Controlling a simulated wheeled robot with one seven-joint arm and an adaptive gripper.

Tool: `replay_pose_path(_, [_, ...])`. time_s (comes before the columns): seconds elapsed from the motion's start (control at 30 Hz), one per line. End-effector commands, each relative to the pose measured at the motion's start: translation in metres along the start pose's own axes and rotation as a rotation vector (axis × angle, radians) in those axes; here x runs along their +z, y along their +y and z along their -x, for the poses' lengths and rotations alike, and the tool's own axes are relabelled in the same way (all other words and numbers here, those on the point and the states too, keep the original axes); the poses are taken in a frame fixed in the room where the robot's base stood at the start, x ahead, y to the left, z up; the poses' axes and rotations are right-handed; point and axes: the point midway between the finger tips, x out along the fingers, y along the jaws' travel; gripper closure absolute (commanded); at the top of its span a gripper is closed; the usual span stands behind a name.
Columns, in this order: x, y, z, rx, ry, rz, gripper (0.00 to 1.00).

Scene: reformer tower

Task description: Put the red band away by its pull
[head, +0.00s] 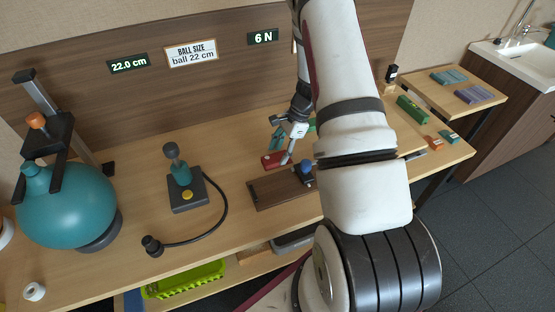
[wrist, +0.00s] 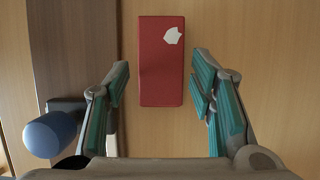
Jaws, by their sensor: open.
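A flat red piece (wrist: 161,75), which looks like the red band, lies on the wooden surface in the wrist view, with a small white patch near its far right corner. In the head view it shows as a small red shape (head: 271,161) on the table behind the brown board. My gripper (wrist: 161,85) is open, with its teal-padded fingers on either side of the near part of the red piece and gaps to both sides. In the head view my gripper (head: 281,146) is just above the red piece. I cannot make out a separate pull on it.
A dark brown board (head: 272,193) with a blue knob (head: 305,174) lies near the table's front edge; the knob (wrist: 50,134) is close to my left finger. A pump (head: 187,187) with a hose and a teal ball (head: 65,210) stand left. A green block (head: 411,109) lies right.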

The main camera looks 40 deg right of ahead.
Motion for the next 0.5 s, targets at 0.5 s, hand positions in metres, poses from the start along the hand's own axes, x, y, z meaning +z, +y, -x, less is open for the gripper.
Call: replay_pose_path(0.5, [0.000,-0.001,-0.018,-0.002,0.001,0.001,0.50])
